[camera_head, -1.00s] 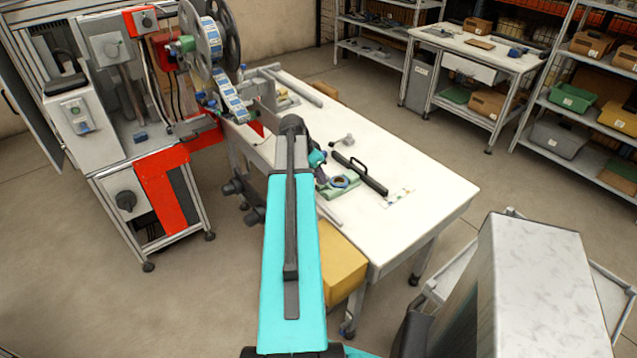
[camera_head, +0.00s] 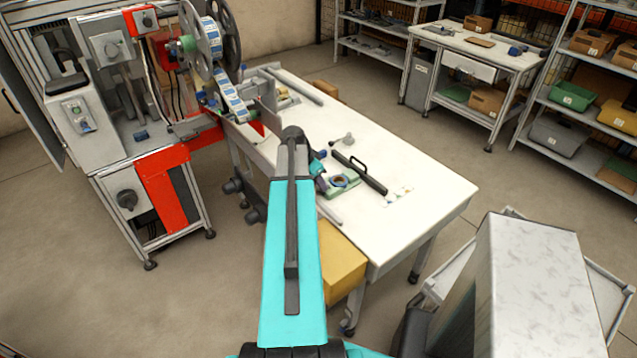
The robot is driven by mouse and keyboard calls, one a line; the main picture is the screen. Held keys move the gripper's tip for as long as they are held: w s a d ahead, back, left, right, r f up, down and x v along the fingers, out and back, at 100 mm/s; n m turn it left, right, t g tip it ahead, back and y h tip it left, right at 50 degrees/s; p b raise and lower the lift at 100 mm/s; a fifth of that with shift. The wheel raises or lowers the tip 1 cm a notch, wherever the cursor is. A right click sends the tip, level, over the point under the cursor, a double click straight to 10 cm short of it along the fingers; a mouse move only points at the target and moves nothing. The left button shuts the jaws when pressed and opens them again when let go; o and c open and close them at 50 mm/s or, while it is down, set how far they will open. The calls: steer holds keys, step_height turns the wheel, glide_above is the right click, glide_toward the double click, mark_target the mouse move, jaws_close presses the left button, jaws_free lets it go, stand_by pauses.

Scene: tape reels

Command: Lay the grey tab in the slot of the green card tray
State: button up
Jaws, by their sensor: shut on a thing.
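The green card tray (camera_head: 347,190) lies on the white table, just right of my arm. A round ring-shaped thing (camera_head: 339,181) shows on it. My gripper (camera_head: 321,184) is at the tray's left side, largely hidden behind my teal arm; only a small part of the wrist end shows. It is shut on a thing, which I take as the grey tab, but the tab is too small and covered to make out. The slot cannot be made out, nor whether the tab touches the tray.
A black bar with a handle (camera_head: 362,174) lies right of the tray. A small grey knobbed item (camera_head: 347,139) is behind it. Small stickers (camera_head: 399,195) lie further right. The reel machine (camera_head: 212,60) stands at the left. The table's right front (camera_head: 425,215) is clear.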

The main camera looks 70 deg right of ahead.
steer(key=shift+f+b, duration=0.3)
steer(key=shift+f, duration=0.15)
steer(key=o, duration=1)
steer(key=shift+r, duration=0.2)
steer(key=shift+r+p, duration=0.4)
steer(key=shift+p, duration=0.1)
steer(key=shift+b+v, duration=1.4)
steer(key=shift+v, duration=4.7)
